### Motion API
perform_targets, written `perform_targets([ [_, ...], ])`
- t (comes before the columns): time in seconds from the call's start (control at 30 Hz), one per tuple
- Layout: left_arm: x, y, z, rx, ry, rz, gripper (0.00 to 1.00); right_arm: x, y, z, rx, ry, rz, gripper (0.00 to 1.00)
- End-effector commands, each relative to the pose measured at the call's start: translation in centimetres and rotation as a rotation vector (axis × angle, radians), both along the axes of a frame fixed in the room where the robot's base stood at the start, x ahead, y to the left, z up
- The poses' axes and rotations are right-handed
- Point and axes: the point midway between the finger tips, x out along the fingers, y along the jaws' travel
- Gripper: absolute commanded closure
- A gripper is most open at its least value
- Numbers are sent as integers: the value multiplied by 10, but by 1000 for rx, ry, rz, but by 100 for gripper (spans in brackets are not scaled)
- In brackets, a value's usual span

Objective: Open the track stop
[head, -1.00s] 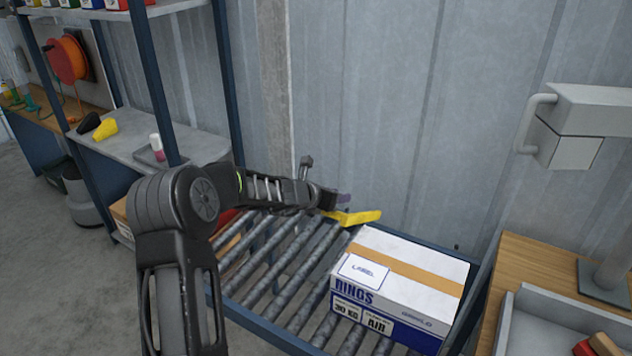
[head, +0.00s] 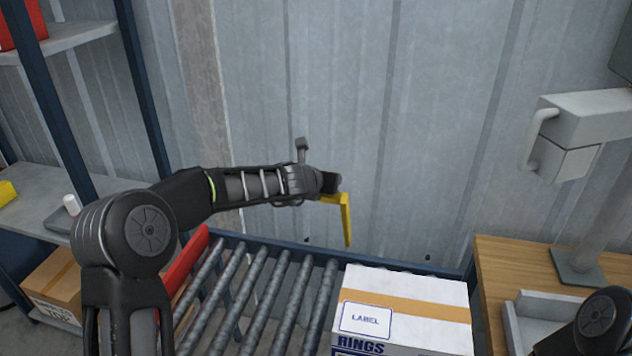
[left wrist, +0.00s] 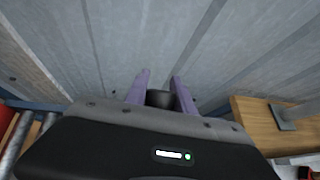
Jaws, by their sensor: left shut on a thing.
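The track stop (head: 345,218) is a yellow bar with a bend at its top, above the far edge of the roller track (head: 262,290) in front of the wall. Its long part slants down to the right, clear of the rollers. My left gripper (head: 337,184) is at the bar's upper end. In the left wrist view its purple fingers (left wrist: 160,84) are closed around a dark round knob (left wrist: 160,99), which appears to be the stop's grip. The yellow bar does not show there. My right gripper is out of view; only part of my right arm shows at the lower right.
A white RINGS box (head: 405,308) sits on the rollers right of the stop. A wooden bench (head: 515,262) with a grey tray (head: 532,312) is to the right. Shelving (head: 35,200) stands left. The corrugated wall (head: 430,130) is close behind my left gripper.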

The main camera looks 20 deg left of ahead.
Motion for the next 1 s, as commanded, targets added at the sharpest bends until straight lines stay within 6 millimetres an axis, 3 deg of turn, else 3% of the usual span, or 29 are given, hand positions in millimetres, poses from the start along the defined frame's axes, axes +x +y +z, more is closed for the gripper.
perform_targets([
  [0.3,-1,3,-6,7,9,3,100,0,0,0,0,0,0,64],
  [0.33,-1,3,-6,7,9,3,69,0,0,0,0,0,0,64],
  [0.57,-1,3,-5,5,8,4,51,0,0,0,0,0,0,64],
  [1.0,-9,4,2,3,4,4,49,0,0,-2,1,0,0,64],
])
